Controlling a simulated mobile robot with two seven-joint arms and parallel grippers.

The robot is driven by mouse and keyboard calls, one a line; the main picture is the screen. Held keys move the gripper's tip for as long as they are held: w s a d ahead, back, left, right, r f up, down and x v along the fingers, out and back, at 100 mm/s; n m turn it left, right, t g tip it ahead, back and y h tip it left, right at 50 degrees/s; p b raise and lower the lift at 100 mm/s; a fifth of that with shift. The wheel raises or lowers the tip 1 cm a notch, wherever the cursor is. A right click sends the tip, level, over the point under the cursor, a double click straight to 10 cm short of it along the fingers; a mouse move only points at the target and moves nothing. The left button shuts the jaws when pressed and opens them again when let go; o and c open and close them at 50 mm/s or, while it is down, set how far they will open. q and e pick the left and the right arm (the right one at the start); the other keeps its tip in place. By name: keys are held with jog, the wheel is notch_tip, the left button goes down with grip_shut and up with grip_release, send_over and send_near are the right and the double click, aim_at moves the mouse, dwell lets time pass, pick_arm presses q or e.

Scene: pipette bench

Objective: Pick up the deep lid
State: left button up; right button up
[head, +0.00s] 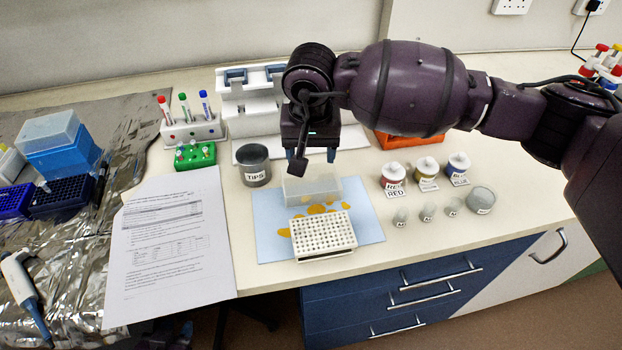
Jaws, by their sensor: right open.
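A clear, box-shaped deep lid (325,191) sits on the light blue mat (270,215), just behind a white tip rack (322,236). The rack has a grid of holes in its top. My right gripper (314,161) points down above the back of the lid, with its two fingers apart and nothing seen between them. Its fingertips appear close to the lid's back edge; I cannot tell whether they touch it. My left gripper is not in view.
A grey TIPS cup (253,166) stands left of the mat. Labelled jars, including a red one (394,178), and small weights stand to the right. A tube rack (193,129) and a paper sheet (168,245) lie left. Yellow-orange patches mark the mat.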

aim_at(311, 174)
jog(key=shift+w+f, duration=0.2)
jog(key=shift+f, duration=1.25)
jog(key=shift+w+f, duration=0.2)
jog(key=shift+f, duration=1.25)
jog(key=c, duration=1)
